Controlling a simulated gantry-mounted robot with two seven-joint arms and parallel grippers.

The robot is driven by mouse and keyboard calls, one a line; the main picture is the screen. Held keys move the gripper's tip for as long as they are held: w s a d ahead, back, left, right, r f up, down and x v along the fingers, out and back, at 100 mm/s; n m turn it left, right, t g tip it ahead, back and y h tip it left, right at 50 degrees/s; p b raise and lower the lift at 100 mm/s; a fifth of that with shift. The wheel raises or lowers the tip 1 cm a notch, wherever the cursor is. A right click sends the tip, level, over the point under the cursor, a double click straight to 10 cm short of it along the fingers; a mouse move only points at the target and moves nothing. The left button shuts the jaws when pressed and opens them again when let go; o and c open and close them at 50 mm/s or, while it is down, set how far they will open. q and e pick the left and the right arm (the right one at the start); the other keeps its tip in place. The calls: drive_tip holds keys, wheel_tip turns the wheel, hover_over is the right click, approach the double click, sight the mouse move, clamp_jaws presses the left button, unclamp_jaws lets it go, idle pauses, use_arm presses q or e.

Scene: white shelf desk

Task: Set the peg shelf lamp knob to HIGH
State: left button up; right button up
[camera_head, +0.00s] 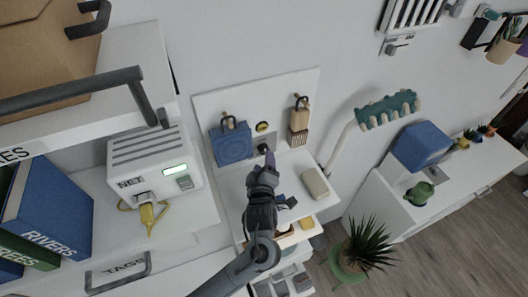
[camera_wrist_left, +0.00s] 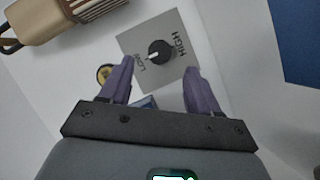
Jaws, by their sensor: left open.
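The lamp knob is a round black dial (camera_wrist_left: 160,52) on a grey plate (camera_wrist_left: 178,22) with LOW and HIGH printed on it. In the left wrist view its white mark points left, towards the LOW side. In the head view the knob (camera_head: 264,148) sits low on the white peg shelf's back panel (camera_head: 285,88). My left gripper (camera_head: 268,162) is just in front of it. In the left wrist view the gripper (camera_wrist_left: 158,75) has its purple fingers apart and empty, with the knob beyond and between the tips, seemingly untouched. My right gripper is not in view.
A blue pouch (camera_head: 232,146) hangs left of the knob and a tan brush (camera_head: 299,120) hangs right. A yellow-and-black round item (camera_head: 262,127) is above the knob. A beige block (camera_head: 315,183) lies on the shelf. A white NET box (camera_head: 150,165) stands left.

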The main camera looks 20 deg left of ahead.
sight(264, 149)
use_arm(q)
drive_tip(key=shift+p+x, duration=0.5)
drive_tip(key=shift+x, duration=2.05)
drive_tip(key=c, duration=1)
drive_tip(key=shift+c, duration=0.2)
drive_tip(key=shift+d+r+m+g, duration=0.1)
drive_tip(key=shift+r+m+g, duration=0.1)
drive_tip(key=shift+m+g, duration=0.55)
drive_tip(key=shift+w+m+g+y, duration=0.15)
drive_tip(key=shift+m+g+y, duration=0.65)
drive_tip(key=shift+m, duration=0.75)
